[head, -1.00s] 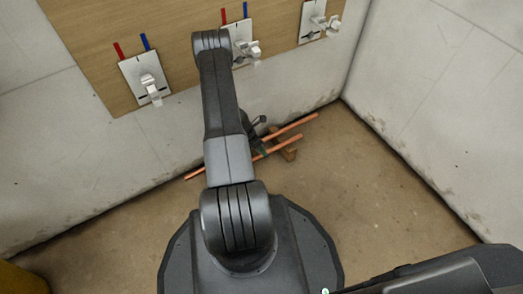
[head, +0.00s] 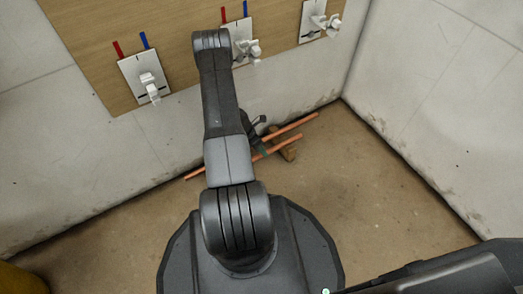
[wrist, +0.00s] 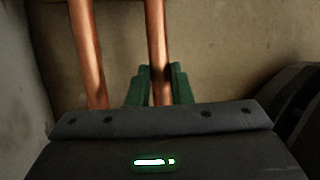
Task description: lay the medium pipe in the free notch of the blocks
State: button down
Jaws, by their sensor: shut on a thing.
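My gripper (wrist: 159,90) has green fingers, shut on a copper pipe (wrist: 157,35). In the head view this nearer pipe (head: 292,140) slants up to the right, low over or on a wooden block (head: 289,154). I cannot tell whether it touches the block or sits in a notch. A second copper pipe (head: 300,124) lies behind it, closer to the wall and roughly parallel; it shows on the left in the wrist view (wrist: 88,50). My arm hides the middle of the pipes and any block to the left. In the head view my gripper (head: 263,149) is mostly hidden.
The white back wall (head: 180,145) runs close behind the pipes. A wooden board (head: 95,50) on it carries white valve plates (head: 145,78) with red and blue pipe stubs. Another white wall (head: 420,110) closes the right side. The floor (head: 375,190) at right is clear.

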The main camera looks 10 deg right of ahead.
jog(key=shift+f+b, duration=0.3)
jog(key=shift+f, duration=0.1)
jog(key=c, duration=1.2)
grip_release()
notch_tip(320, 180, up, 10)
jog(key=p, duration=0.4)
jog(key=shift+f, duration=0.1)
notch_tip(320, 180, down, 10)
jog(key=b, duration=0.4)
jog(key=shift+r, duration=0.4)
jog(key=shift+f, duration=0.1)
